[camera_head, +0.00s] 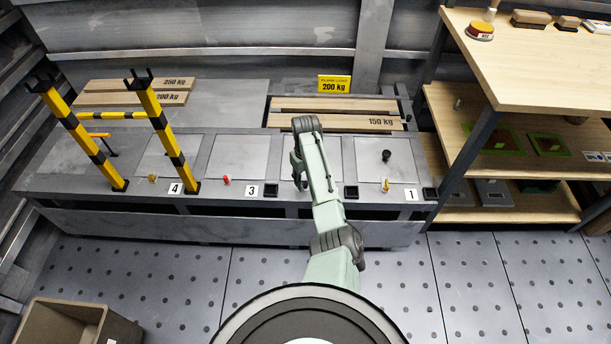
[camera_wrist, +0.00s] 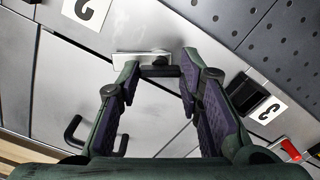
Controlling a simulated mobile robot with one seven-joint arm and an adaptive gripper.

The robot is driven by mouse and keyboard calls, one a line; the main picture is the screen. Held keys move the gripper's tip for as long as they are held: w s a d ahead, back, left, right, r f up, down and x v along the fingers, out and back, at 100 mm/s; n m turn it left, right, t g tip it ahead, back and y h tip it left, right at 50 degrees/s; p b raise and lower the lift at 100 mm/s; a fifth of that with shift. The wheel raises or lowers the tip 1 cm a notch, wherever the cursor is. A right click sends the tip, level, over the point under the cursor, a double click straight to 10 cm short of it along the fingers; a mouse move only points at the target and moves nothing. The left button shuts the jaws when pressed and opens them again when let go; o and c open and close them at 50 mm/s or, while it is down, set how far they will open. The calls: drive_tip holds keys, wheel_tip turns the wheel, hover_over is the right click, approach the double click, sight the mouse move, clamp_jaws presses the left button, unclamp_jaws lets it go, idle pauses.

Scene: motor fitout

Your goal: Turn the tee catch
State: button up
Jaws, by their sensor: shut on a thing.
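The tee catch (camera_wrist: 159,71) shows in the wrist view as a short dark crossbar beside a pale metal plate on the grey bench top. My gripper (camera_wrist: 159,76) has its fingertips on either side of the crossbar and is shut on it, with the fingers still well apart. In the head view my gripper (camera_head: 301,182) is down at the bench front, between the number 3 and number 1 stations. My own arm hides the catch there.
Number plates 2 (camera_wrist: 87,8) and 3 (camera_wrist: 268,108) flank the catch. A black handle (camera_wrist: 75,134) stands nearby. A red catch (camera_head: 227,180) and yellow-black posts (camera_head: 162,122) stand left; a black knob (camera_head: 386,156) stands right. Wooden shelves (camera_head: 530,205) border the bench.

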drive_tip(key=m+p, duration=0.2)
drive_tip(key=m, duration=0.4)
idle(0.6)
drive_tip(key=o, duration=1.2)
drive_tip(key=shift+c, duration=0.2)
drive_tip(key=shift+r, duration=0.15)
wheel_tip(320, 180, up, 12)
